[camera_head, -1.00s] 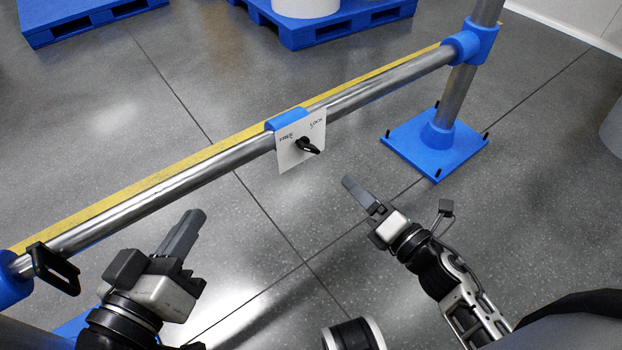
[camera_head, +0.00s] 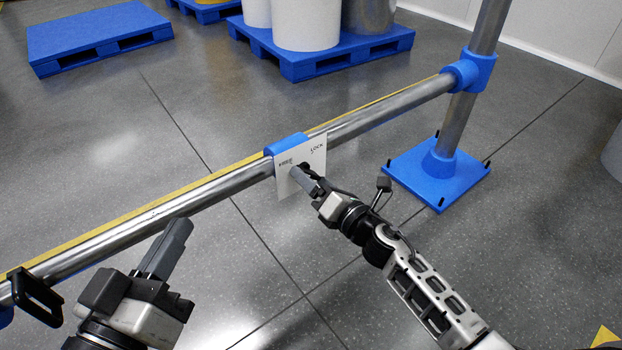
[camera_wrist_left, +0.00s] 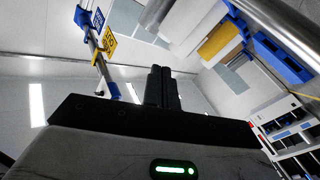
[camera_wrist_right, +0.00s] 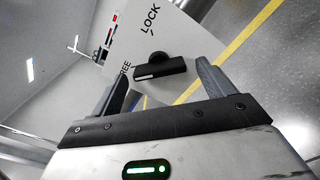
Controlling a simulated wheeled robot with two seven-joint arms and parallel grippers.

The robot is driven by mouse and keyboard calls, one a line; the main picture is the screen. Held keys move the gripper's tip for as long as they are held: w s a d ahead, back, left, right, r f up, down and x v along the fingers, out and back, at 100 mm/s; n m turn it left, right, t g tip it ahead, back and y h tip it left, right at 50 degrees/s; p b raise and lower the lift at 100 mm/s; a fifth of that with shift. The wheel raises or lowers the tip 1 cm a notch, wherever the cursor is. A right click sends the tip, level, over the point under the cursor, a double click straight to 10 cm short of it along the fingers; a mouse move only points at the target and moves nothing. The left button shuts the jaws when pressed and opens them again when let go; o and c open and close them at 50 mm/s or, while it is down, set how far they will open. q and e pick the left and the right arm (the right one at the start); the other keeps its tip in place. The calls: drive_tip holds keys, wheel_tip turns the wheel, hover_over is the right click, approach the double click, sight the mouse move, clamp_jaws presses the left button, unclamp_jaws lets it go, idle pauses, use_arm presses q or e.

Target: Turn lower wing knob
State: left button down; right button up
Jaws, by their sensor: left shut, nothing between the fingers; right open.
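The black wing knob (camera_wrist_right: 160,67) sits on a white plate (camera_wrist_right: 190,40) marked LOCK and FREE in the right wrist view. The plate (camera_head: 312,150) hangs from the rail in the head view, where my right gripper mostly hides the knob. My right gripper (camera_wrist_right: 160,80) is open, its fingers at either side of the knob; I cannot tell whether they touch it. It also shows in the head view (camera_head: 305,178), in front of the plate. My left gripper (camera_head: 184,228) is shut and empty, away at the lower left. Its closed fingers (camera_wrist_left: 162,88) show in the left wrist view.
A metal rail (camera_head: 390,108) runs across to an upright post with a blue base plate (camera_head: 438,172). A blue clamp (camera_head: 286,145) holds the plate. A black bracket (camera_head: 36,296) hangs at the left. Blue pallets (camera_head: 318,56) stand behind on the floor.

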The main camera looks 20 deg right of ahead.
drive_tip(key=shift+x, duration=0.8)
drive_tip(key=c, duration=1)
use_arm(q)
drive_tip(key=shift+w+r, duration=0.15)
drive_tip(key=shift+r, duration=0.2)
